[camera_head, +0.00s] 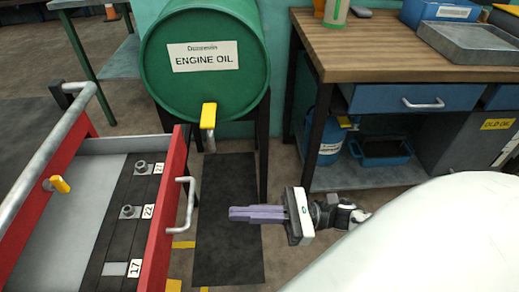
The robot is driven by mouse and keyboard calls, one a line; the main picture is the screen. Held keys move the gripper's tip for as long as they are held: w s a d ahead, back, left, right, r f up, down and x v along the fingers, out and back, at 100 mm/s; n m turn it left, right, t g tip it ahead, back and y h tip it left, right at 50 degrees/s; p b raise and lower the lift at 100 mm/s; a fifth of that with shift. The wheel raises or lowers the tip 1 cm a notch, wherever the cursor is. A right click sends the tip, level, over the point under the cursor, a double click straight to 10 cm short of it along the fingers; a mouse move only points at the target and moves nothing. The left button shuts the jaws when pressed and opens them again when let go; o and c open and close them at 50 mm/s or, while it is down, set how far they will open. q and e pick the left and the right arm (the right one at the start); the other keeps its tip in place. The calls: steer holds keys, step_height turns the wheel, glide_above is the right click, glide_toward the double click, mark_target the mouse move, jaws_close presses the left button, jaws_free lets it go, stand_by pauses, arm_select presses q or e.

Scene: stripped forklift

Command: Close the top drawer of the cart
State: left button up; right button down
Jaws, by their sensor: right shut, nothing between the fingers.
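The red cart (88,127) stands at the left. Its top drawer (62,205) is pulled out to the right, and its grey inside shows. A dark strip in it carries metal sockets with number labels. The drawer's red front panel (165,215) has a grey bar handle (188,207) on its right side. My right gripper (236,214) is shut and empty, with purple fingers pointing left at the handle. A gap lies between the fingertips and the handle. My left gripper is not in view. The lower part of the cart is cut off.
A green engine oil drum (205,85) with a yellow tap (208,116) lies on a dark stand behind. A wooden-topped workbench (375,50) stands at the back right. A dark mat (227,245) covers the floor between cart and bench. A grey rail (45,150) runs along the cart.

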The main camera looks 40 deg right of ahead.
steer(key=x, duration=0.7)
steer(key=shift+w+a+p, duration=0.2)
steer(key=shift+a+p, duration=0.05)
steer(key=shift+p, duration=0.15)
